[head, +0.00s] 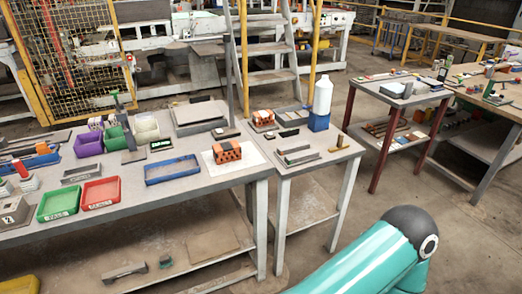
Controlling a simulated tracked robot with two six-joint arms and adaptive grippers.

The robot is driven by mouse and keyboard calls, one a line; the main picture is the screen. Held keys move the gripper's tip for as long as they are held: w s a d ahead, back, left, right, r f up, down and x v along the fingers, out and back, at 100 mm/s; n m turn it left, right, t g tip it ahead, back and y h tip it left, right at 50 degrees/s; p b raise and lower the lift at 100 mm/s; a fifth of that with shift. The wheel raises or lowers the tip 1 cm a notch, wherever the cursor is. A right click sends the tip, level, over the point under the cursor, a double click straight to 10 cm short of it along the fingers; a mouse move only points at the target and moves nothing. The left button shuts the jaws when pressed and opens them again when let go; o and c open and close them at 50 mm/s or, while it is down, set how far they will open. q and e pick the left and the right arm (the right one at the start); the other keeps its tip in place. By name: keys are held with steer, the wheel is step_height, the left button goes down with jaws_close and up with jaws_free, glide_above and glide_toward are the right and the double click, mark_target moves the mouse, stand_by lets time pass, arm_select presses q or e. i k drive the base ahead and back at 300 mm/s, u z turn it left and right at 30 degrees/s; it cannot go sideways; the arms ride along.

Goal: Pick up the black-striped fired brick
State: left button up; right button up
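An orange-red fired brick with dark marks (227,152) lies on a white sheet (257,153) near the right end of the long grey table. At this size I cannot tell whether its dark marks are stripes or holes. Another orange brick piece with pale patches (263,118) lies farther back on the adjoining small table. Neither gripper is in view, and nothing is seen touching the bricks.
A blue tray frame (172,170) lies left of the marked brick. Green (58,202) and red (101,193) trays stand farther left. A white bottle (322,95) stands on a blue block (319,121) at right. Small bars lie between.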

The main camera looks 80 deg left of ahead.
mark_target(223, 152)
steer(key=z, duration=0.15)
steer(key=i, duration=0.95)
steer(key=u, duration=1.75)
steer(key=i, duration=0.25)
steer(key=u, duration=2.35)
steer(key=k, duration=0.3)
steer(key=u, duration=0.45)
steer(key=i, duration=1.35)
steer(key=z, duration=0.45)
